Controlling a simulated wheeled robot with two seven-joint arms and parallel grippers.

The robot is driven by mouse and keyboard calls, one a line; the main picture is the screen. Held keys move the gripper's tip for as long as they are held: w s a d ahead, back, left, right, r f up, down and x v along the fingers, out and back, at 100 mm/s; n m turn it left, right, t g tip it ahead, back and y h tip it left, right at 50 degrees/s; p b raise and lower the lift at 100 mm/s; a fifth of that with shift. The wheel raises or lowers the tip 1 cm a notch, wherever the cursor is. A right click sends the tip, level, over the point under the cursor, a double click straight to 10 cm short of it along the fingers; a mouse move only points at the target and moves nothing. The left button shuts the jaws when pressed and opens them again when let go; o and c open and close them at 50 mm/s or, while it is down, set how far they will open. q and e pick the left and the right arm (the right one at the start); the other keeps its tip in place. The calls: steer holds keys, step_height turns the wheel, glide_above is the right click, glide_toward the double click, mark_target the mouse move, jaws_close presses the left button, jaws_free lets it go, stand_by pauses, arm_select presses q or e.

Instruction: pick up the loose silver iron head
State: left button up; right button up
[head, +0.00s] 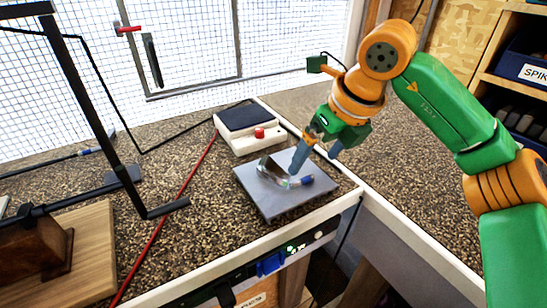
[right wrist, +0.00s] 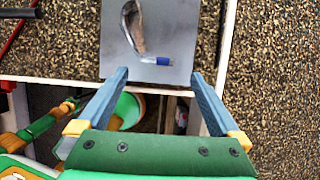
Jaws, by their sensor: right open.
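The loose silver iron head (head: 272,168) lies on a grey square plate (head: 262,204) on the speckled bench. Its short neck ends in a blue band, at the right in the head view. In the right wrist view the iron head (right wrist: 135,30) is at the top, with the blue-banded neck end pointing right. My right gripper (head: 314,164) is open and empty over the plate, fingers pointing down. In the right wrist view its fingertips (right wrist: 158,76) are spread to either side of the blue band, just short of it. My left gripper is not in view.
A white box (head: 238,146) with a dark top and red knob stands behind the plate. A thin red shaft (head: 172,213) runs along the bench to its left. A black frame (head: 88,95) and wooden block (head: 35,250) occupy the left. Bench right of the plate is clear.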

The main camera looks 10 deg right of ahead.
mark_target(303, 182)
steer(key=shift+d, duration=0.2)
steer(key=x, duration=0.2)
steer(key=p+x, duration=0.1)
steer(key=x, duration=0.1)
steer(key=s+x, duration=0.1)
steer(key=x, duration=0.1)
steer(key=shift+w+a+f, duration=0.1)
steer(key=shift+a+f, duration=0.05)
steer(key=shift+a, duration=0.1)
steer(key=c, duration=1.6)
